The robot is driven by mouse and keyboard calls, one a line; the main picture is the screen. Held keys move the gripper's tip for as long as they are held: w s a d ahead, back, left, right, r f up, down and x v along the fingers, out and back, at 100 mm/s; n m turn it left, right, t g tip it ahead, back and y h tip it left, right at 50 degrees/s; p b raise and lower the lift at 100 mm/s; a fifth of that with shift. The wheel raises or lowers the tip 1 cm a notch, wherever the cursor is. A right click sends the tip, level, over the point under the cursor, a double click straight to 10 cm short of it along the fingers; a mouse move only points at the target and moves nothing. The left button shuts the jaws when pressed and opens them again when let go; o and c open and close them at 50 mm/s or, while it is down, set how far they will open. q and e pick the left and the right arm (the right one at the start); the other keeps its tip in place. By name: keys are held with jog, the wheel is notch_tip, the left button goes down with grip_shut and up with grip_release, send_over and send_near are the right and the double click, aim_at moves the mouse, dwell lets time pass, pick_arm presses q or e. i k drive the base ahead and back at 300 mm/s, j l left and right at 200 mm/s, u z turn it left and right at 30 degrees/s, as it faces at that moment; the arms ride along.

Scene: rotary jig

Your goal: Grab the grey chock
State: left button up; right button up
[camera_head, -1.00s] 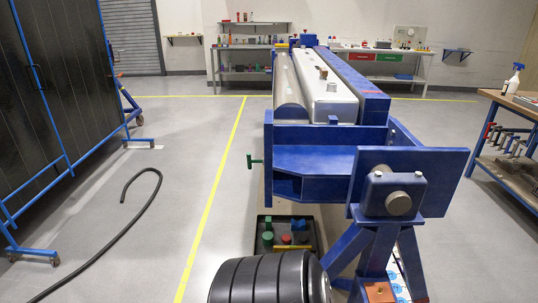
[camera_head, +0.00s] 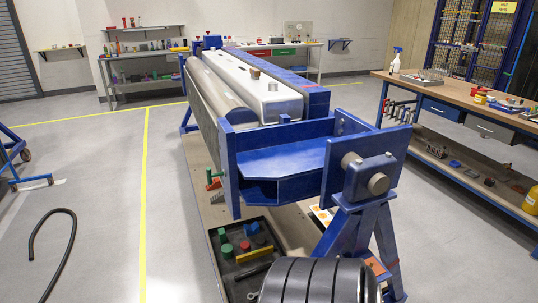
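I cannot pick out the grey chock for certain in the head view. The pieces are small, and none is clearly a grey chock. The blue rotary jig (camera_head: 290,162) stands at the centre with long grey rollers or beams along it. Neither of my grippers is in view.
A wooden-topped workbench (camera_head: 455,92) with tools and a lower shelf stands at the right. A black hose (camera_head: 68,245) lies on the floor at left. Shelving (camera_head: 140,55) stands at the back wall. Open floor lies at left, around the yellow line (camera_head: 143,200).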

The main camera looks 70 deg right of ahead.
aim_at(220, 197)
jog(key=i+l+z, duration=0.1)
jog(key=z, duration=0.3)
jog(key=i+z, duration=0.25)
jog(key=z, duration=0.2)
jog(key=i+z, duration=0.2)
jog(key=z, duration=0.2)
jog(key=i+z, duration=0.15)
jog(key=z, duration=0.3)
jog(key=i+j+z, duration=0.15)
jog(key=z, duration=0.25)
jog(key=i+j, duration=0.35)
jog(key=i+j+z, duration=0.1)
jog(key=i+j, duration=0.25)
jog(key=j, duration=0.15)
jog(key=i+j, duration=0.3)
jog(key=j, duration=0.15)
jog(key=i+j+z, duration=0.1)
jog(key=i+j, duration=0.25)
jog(key=j, duration=0.15)
jog(key=i+j, duration=0.3)
jog(key=j, duration=0.15)
jog(key=i+z, duration=0.05)
